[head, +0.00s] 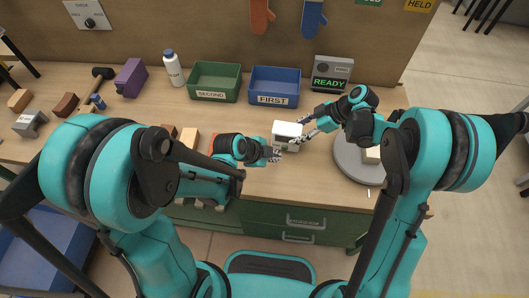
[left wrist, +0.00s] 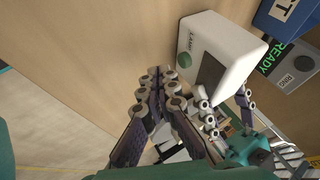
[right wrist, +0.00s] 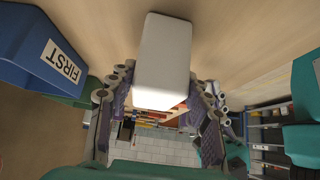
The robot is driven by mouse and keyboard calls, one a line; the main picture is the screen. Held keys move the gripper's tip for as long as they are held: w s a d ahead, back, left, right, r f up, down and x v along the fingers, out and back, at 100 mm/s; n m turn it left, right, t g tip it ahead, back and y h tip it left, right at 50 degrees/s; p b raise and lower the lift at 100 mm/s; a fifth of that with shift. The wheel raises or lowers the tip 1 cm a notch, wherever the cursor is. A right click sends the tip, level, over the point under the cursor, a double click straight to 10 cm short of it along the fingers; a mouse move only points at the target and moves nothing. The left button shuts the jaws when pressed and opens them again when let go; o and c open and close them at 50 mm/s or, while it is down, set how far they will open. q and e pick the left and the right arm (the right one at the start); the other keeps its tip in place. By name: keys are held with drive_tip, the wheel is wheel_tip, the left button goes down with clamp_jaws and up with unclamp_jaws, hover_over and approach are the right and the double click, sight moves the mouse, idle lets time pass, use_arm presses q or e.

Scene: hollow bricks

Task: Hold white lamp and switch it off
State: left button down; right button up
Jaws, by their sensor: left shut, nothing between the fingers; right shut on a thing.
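The white lamp (head: 288,130) is a box on the table in front of the blue bin. A bright warm patch shows at the lamp's lower edge in the right wrist view.
A blue FIRST bin (head: 274,86), a green SECOND bin (head: 214,82) and a grey READY box (head: 332,74) stand behind. A grey round plate (head: 352,168) is at the right. Blocks, a bottle (head: 173,68) and a hammer (head: 100,78) lie or stand left.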

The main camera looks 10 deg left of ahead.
use_arm(q)
drive_tip(key=v, duration=0.8)
idle(0.5)
use_arm(e)
drive_tip(key=o, duration=1.1)
drive_tip(key=v, duration=1.2)
